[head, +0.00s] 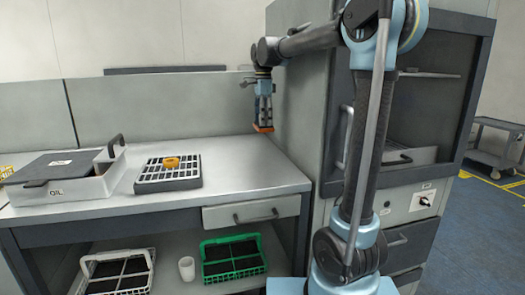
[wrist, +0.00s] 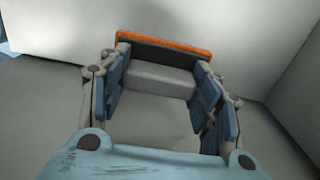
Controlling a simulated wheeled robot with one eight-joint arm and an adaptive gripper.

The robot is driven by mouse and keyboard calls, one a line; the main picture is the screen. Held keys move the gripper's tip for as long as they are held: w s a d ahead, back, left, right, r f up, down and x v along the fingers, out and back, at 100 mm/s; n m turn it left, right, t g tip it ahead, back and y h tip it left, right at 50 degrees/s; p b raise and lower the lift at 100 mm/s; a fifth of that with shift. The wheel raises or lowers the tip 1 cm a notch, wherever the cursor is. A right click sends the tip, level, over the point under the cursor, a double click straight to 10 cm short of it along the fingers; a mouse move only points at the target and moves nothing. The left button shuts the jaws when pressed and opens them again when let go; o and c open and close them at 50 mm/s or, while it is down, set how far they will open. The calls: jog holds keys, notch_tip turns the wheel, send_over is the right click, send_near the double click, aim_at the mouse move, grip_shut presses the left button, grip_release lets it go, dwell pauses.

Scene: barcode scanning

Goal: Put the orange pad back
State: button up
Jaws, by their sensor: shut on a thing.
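My gripper (head: 264,118) hangs pointing down over the right part of the worktop, close to the tall cabinet. It is shut on the orange pad (head: 263,128), which shows as a small orange edge at the fingertips in the head view. In the wrist view the pad (wrist: 165,49) is a block with an orange far edge, a dark band and a grey body, held between the two blue finger pads. The pad appears to be held above the worktop; the exact gap is hard to tell.
Below are a green crate (head: 233,270), a white crate (head: 118,285) and a white cup (head: 187,268). The tall cabinet (head: 308,90) bounds the right.

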jog(key=shift+w+a, duration=0.2)
jog(key=shift+w, duration=0.25)
jog(key=shift+d+f, duration=0.1)
jog(key=shift+f, duration=4.9)
jog(key=o, duration=1.2)
jog(key=shift+f, duration=0.1)
